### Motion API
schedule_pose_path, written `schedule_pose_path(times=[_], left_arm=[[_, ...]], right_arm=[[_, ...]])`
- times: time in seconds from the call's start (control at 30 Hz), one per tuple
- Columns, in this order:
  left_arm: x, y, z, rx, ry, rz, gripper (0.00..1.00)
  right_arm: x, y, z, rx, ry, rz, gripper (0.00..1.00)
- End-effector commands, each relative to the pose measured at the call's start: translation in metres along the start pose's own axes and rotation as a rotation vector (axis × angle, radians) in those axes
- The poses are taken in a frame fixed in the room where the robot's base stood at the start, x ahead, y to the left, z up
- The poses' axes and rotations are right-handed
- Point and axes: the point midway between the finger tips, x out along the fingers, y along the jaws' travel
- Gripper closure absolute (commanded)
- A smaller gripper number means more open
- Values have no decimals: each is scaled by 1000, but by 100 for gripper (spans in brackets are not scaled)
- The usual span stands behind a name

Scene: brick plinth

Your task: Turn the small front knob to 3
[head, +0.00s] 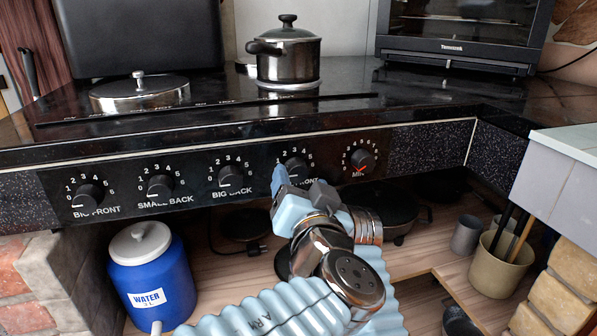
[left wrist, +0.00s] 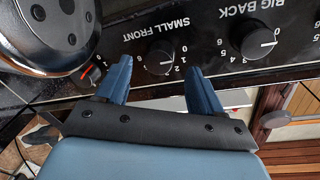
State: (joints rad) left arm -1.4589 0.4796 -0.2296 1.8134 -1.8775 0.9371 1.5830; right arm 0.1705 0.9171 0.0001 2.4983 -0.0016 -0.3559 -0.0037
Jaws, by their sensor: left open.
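The small front knob (head: 296,168) is a black round knob on the dark control panel, partly hidden by my left gripper in the head view. In the left wrist view the knob (left wrist: 160,57) shows upside down under the label SMALL FRONT, with its white line toward the 0 side. My left gripper (head: 300,185) is open, just in front of the panel at the knob. In the left wrist view its two blue fingers (left wrist: 159,76) lie on either side of the knob, with gaps visible. Whether they touch it is unclear. My right gripper is not in view.
The big back knob (head: 231,176) is close on the left, the timer knob (head: 362,160) with a red pointer on the right. The small back knob (head: 160,186) and big front knob (head: 88,196) are farther left. A pot (head: 287,60) stands above; a blue water container (head: 152,280) stands below.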

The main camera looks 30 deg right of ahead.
Motion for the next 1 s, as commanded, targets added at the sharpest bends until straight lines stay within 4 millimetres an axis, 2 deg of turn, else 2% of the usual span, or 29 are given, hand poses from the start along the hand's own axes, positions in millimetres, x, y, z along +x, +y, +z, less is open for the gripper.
schedule_pose_path(times=[0.1, 0.2, 0.53, 0.9, 1.0], left_arm=[[17, 0, 0, 2, -2, 0, 33], [25, 0, 0, 0, -1, -1, 33], [29, 0, 1, 1, -1, 1, 33], [28, 0, 0, 1, -1, 1, 89], [28, 0, 1, 3, -1, 1, 89]], right_arm=[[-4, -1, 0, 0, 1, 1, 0], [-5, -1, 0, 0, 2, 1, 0], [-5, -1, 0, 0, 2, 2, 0], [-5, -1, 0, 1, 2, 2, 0], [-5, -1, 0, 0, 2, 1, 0]])
